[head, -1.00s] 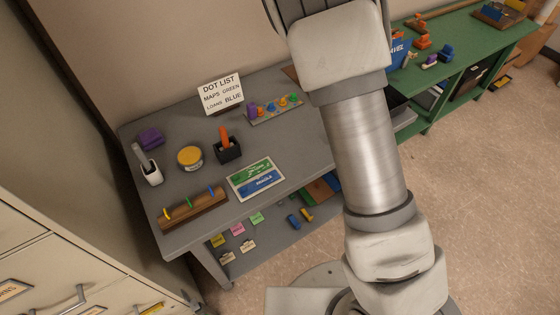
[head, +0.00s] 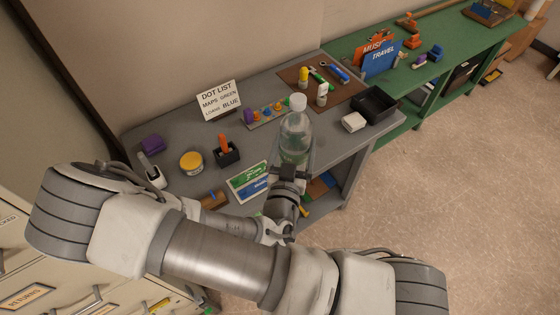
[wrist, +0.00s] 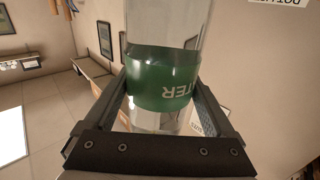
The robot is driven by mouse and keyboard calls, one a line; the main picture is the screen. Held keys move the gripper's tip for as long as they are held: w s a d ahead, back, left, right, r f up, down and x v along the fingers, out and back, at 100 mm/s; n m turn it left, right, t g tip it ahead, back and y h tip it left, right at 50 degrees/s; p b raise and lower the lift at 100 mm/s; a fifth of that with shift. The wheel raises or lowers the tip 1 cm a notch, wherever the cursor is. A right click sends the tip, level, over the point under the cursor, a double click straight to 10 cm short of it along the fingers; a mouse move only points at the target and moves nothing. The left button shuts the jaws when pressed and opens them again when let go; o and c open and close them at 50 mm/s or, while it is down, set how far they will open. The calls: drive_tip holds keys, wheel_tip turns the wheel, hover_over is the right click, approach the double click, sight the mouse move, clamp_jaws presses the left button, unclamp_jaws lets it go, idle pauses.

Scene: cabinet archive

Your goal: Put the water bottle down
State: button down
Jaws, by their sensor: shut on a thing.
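The water bottle (head: 296,135) is clear with a white cap, and it looks upright in the head view. In the wrist view its green label (wrist: 163,82) shows between the two fingers. My gripper (head: 289,174) is shut on the bottle's lower part. The bottle is in front of the grey desk (head: 330,150) in the head view. Whether its base touches anything is hidden by my gripper.
A green bench (head: 455,45) stands at the back right. Open floor lies at the right.

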drive_tip(key=shift+f+b, duration=0.15)
drive_tip(key=shift+b, duration=0.45)
drive_tip(key=w+a+f+b, duration=0.3)
drive_tip(key=w+f+b, duration=0.7)
drive_tip(key=b, duration=1.3)
drive_tip(key=shift+w+a+f, duration=0.2)
drive_tip(key=shift+w+a, duration=0.1)
drive_tip(key=shift+w, duration=0.1)
